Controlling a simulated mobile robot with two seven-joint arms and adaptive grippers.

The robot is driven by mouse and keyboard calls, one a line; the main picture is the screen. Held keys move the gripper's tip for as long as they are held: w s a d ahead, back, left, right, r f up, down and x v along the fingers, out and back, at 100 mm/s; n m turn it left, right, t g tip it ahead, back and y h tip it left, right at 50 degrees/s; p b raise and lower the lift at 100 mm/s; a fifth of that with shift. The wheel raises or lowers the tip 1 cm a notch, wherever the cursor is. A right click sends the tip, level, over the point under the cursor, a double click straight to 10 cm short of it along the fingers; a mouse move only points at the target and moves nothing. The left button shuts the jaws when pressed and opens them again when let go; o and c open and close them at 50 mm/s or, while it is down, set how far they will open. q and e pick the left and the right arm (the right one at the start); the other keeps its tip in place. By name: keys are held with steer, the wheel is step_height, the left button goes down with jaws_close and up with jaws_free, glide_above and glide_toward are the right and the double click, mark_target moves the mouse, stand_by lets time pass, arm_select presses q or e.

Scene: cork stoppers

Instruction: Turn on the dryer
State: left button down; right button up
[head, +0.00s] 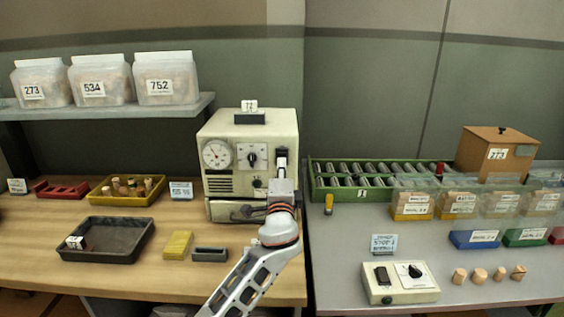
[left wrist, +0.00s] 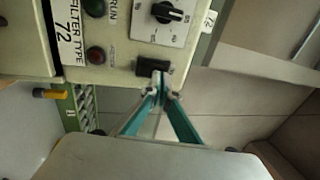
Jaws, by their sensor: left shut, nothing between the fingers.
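The dryer appears to be the cream box machine (head: 222,182) at the back of the wooden bench, with a round gauge (head: 216,154), a black knob (head: 252,155) and a drawer low down. My left gripper (head: 281,172) is shut and empty at its right front. In the left wrist view the closed fingertips (left wrist: 160,84) are at a black rocker switch (left wrist: 152,67); I cannot tell whether they touch. A dark green lamp (left wrist: 95,7) marked RUN and a dark red lamp (left wrist: 96,55) show on the panel. My right gripper is not in view.
A small control box (head: 400,284) with a switch and dial stands on the grey table. A green rack (head: 318,190) stands right of the machine. A black tray (head: 108,247), a yellow block (head: 178,245) and a grey block (head: 210,255) lie on the wooden bench.

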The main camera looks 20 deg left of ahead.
arm_select(q)
steer(key=shift+w+a+r, duration=0.15)
steer(key=shift+w, duration=0.5)
steer(key=shift+w+a+r, duration=0.1)
steer(key=shift+w+r, duration=0.15)
steer(key=shift+w, duration=0.1)
